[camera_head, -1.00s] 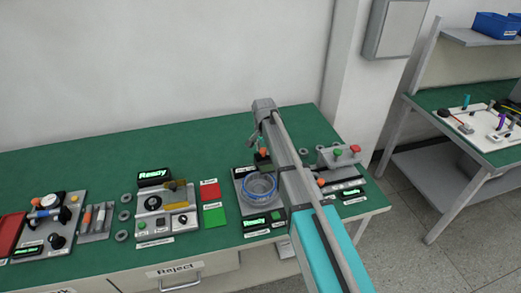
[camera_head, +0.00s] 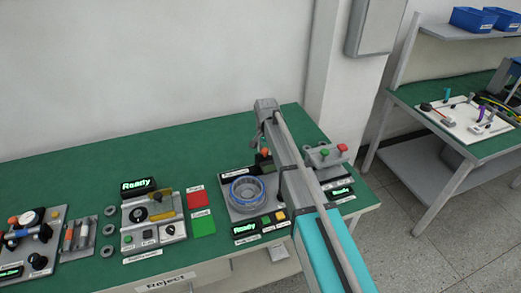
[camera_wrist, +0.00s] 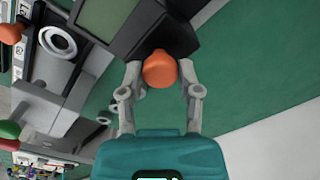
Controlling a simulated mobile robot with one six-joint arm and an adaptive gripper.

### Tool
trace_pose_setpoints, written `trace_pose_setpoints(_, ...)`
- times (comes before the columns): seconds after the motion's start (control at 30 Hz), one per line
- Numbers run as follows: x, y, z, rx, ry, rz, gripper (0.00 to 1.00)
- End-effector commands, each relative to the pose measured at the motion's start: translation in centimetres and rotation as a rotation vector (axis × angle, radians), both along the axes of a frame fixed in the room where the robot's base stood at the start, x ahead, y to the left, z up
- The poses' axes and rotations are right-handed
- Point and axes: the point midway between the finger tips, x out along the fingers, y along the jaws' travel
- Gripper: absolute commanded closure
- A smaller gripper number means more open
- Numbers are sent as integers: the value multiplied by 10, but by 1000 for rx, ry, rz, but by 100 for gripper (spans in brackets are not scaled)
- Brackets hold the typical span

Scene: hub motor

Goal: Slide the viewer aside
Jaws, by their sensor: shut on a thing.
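The viewer is a dark block with an orange knob (camera_wrist: 159,69), behind the hub motor station. It also shows in the head view (camera_head: 263,163), partly hidden by my arm. My gripper (camera_wrist: 160,67) is shut on the orange knob, one finger on each side. In the head view the fingers are small and hard to make out. The round hub motor (camera_head: 247,190), with a blue-rimmed ring, sits on the grey station plate to the left of and in front of the viewer.
A green "Ready" display (camera_head: 244,230) stands at the station's front. Red (camera_head: 196,198) and green (camera_head: 203,223) pads lie to the left. Another station with green and red knobs (camera_head: 332,152) is close on the right. The green bench top (camera_head: 80,158) is clear at the back left.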

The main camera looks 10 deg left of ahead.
Motion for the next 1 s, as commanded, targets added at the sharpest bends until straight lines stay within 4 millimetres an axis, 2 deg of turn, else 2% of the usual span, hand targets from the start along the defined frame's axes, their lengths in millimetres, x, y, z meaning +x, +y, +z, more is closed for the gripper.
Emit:
trace_pose_setpoints(0.03, 1, -6, 0, -13, -2, -4, 100)
trace_pose_setpoints(0.17, 1, -4, 0, -14, -3, -3, 100)
trace_pose_setpoints(0.2, 1, -4, 0, -14, -3, -2, 50)
trace_pose_setpoints(0.37, 0, -1, 0, -13, -3, 2, 21)
trace_pose_setpoints(1.0, -3, 6, 4, -8, -3, 11, 21)
